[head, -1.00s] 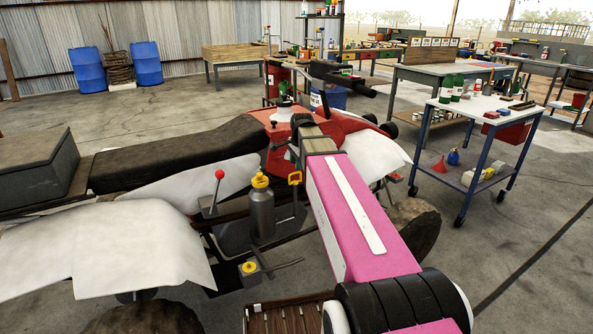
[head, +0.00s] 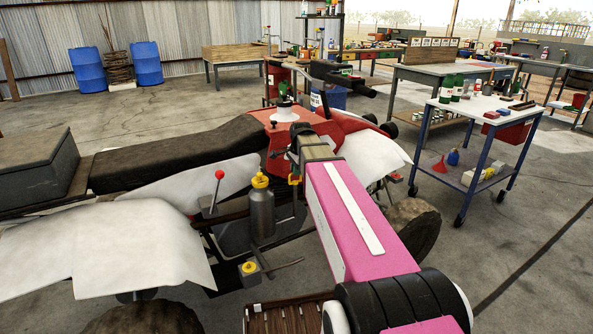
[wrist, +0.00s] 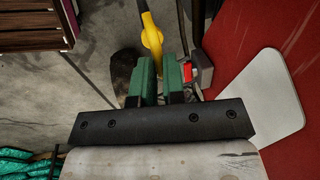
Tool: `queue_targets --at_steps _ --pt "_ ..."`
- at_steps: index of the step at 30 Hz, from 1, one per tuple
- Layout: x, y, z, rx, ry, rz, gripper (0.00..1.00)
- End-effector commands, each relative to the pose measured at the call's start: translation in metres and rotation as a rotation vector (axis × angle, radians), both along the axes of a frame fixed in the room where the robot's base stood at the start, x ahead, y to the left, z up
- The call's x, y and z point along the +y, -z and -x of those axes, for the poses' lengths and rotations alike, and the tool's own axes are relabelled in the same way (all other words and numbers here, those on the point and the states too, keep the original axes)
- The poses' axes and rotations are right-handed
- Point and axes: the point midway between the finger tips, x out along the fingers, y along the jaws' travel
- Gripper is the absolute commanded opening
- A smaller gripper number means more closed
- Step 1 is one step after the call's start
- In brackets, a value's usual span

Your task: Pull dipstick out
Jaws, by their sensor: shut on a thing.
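The dipstick's yellow loop handle (wrist: 152,38) shows in the wrist view, its lower end between the two green fingers of my gripper (wrist: 160,82). The fingers are closed on it. In the head view the yellow-orange handle (head: 294,180) shows just left of my pink arm, beside the quad bike's engine area. The gripper there is mostly hidden by my arm. The dipstick's shaft is hidden, so I cannot tell how far it sits in. The quad bike (head: 180,148) has a dark seat, white fenders and a red front.
A grey bottle with a yellow cap (head: 261,210), a red-knobbed lever (head: 217,188) and a small grey box with a yellow cap (head: 250,270) stand left of the handle. A blue-framed trolley (head: 480,150) is at the right. Floor between is clear.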

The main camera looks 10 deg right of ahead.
Motion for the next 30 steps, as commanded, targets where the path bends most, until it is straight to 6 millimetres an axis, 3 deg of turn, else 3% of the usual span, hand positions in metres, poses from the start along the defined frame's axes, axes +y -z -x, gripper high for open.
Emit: queue_targets --at_steps 5,12,18,30 --pt "0.000 -0.015 -0.001 -0.002 -0.001 0.000 0.00" --pt "0.000 -0.057 -0.001 -0.002 -0.002 0.001 0.00" --pt "0.000 -0.081 -0.001 -0.001 -0.002 0.001 0.00" --pt "0.000 -0.087 -0.001 0.000 -0.002 0.001 0.00"
